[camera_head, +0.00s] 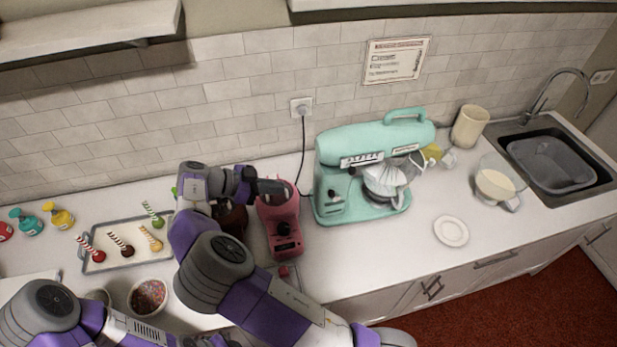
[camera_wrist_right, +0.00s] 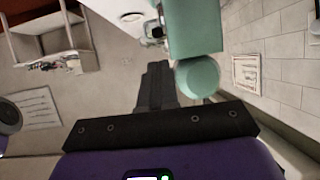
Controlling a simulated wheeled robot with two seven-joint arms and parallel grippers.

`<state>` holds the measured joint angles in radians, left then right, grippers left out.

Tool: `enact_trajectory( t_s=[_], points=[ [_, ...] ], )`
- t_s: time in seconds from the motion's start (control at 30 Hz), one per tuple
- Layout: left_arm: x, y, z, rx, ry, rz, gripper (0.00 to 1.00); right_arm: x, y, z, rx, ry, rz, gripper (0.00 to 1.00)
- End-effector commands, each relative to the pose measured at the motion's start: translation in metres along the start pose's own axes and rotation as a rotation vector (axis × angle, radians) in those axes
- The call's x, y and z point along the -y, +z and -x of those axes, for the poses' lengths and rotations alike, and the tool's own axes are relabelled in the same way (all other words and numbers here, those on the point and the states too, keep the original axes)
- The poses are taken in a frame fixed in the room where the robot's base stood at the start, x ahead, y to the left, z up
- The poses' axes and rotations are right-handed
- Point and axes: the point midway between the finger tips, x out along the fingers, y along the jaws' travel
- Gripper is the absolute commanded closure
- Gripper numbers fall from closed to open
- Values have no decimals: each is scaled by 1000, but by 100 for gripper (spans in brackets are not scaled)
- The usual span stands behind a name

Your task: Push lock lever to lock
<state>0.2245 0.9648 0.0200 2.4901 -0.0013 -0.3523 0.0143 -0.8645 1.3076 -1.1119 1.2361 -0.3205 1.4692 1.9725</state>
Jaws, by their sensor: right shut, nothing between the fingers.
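The teal stand mixer (camera_head: 345,145) stands against the tiled wall, with its head level and a whisk and clear bowl (camera_head: 388,185) at its right. A small dark knob or lever (camera_head: 353,170) shows on its side; I cannot tell if this is the lock lever or how it is set. My right gripper (camera_head: 284,188) is shut and empty, pointing right toward the mixer, above the pink appliance and apart from the mixer. In the right wrist view, its closed fingers (camera_wrist_right: 155,85) lie beside the teal mixer body (camera_wrist_right: 193,27). My left gripper is out of view.
A pink appliance (camera_head: 281,222) stands under my right gripper. A tray (camera_head: 100,265) of cake pops and a sprinkle bowl (camera_head: 148,297) are at left. A white saucer (camera_head: 451,231), glass jug (camera_head: 496,184) and sink (camera_head: 550,160) are at right. Counter before the mixer is free.

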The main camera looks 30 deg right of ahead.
Motion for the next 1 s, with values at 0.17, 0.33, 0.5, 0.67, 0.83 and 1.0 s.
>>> enact_trajectory(
  t_s=[0.17,0.33,0.5,0.67,0.83,1.0],
  points=[
    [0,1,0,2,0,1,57,0,0,0,1,0,1,100],
    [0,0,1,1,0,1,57,0,0,-2,0,1,1,100],
    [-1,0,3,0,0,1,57,-1,-1,-19,-1,5,1,100],
    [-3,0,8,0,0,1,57,-1,-2,-52,-1,7,2,100],
    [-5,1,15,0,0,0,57,-1,-2,-89,-2,6,2,100],
    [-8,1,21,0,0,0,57,-1,-2,-118,-1,4,2,100]
  ],
)
